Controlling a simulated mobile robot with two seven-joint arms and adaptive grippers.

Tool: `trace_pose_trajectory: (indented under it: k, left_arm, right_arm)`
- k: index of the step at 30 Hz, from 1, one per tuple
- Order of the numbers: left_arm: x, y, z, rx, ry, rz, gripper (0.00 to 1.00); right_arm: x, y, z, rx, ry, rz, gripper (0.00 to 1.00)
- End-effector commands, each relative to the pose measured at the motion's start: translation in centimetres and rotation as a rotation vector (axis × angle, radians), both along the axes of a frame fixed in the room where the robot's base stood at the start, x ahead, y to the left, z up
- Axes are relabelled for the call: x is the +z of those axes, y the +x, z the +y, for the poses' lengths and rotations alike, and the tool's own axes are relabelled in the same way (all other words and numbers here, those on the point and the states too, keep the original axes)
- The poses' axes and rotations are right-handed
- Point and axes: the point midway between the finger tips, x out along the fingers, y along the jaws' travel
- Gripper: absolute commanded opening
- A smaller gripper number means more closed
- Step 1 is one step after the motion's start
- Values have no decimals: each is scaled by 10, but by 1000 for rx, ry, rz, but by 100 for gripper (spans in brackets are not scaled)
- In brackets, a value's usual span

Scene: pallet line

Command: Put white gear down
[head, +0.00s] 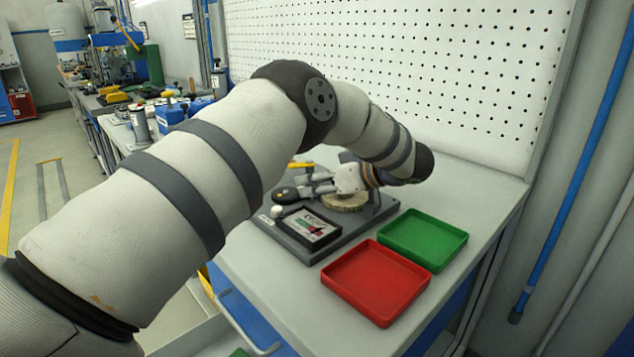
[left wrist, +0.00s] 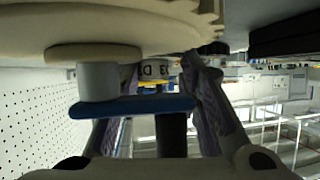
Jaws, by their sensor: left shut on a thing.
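The white gear (head: 345,203), cream-coloured and toothed, lies flat at the dark assembly board, just under my left gripper (head: 308,186) in the head view. In the left wrist view the gear (left wrist: 110,25) fills the top of the picture, with a round hub, a grey post and a blue flat piece between my fingers. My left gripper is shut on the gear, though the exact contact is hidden. I cannot tell whether the gear touches the board. My right gripper is in neither view.
The dark board (head: 305,249) carries a framed panel (head: 311,228) and a black round part (head: 285,196). A red tray (head: 375,282) and a green tray (head: 423,239) sit empty at its right. A pegboard (head: 400,70) stands behind. The bench front is clear.

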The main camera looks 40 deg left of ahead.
Motion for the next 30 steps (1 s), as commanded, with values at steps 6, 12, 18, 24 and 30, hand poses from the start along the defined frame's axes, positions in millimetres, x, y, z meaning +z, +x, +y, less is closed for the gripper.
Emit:
trace_pose_trajectory:
  k: [6,12,18,24,30]
  left_arm:
    - [1,0,0,0,0,-3,6]
    - [-2,0,0,0,-1,-2,52]
    - [-2,0,0,0,-1,-2,52]
    - [8,1,-10,-2,-1,-5,52]
    - [26,4,-49,-1,0,-4,52]
  right_arm:
    - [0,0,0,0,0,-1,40]
    - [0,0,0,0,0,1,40]
    - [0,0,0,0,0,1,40]
    - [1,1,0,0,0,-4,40]
    - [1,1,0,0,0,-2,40]
